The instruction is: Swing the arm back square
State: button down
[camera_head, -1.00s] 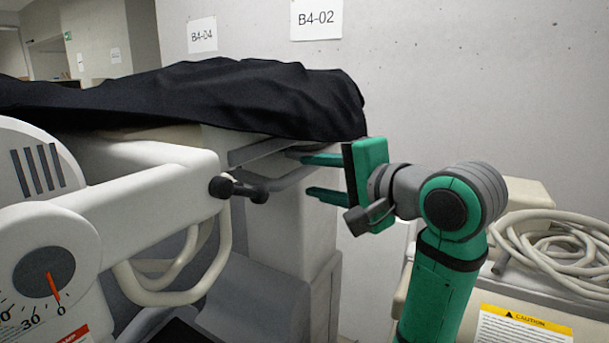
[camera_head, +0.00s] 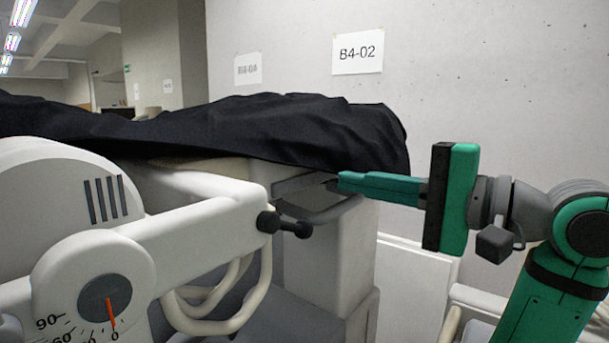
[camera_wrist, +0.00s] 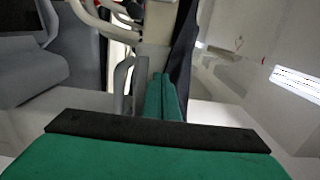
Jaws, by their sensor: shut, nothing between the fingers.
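A white jointed arm (camera_head: 175,232) with a dial (camera_head: 104,300) stands at the left in the head view. The dial's red pointer is at or close to the 0 mark. The arm's end carries a black double-knobbed handle (camera_head: 284,224). My gripper (camera_head: 342,181) is to the right of that handle, apart from it in the picture. Its green fingers are together and empty, pointing left near the grey rail under the covered cart's edge. The closed fingers (camera_wrist: 160,98) also show in the wrist view; whether they touch the rail cannot be told.
A black cloth (camera_head: 290,130) drapes over the cart and hangs close above my fingers. A pale column (camera_head: 338,255) stands below them. White bent tubes (camera_head: 235,300) hang under the white arm. The wall with the B4-02 sign (camera_head: 357,52) is behind.

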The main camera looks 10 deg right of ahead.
aim_at(271, 167)
jog(key=x, duration=1.3)
jog(key=shift+w+a, duration=0.3)
jog(key=shift+a, duration=0.1)
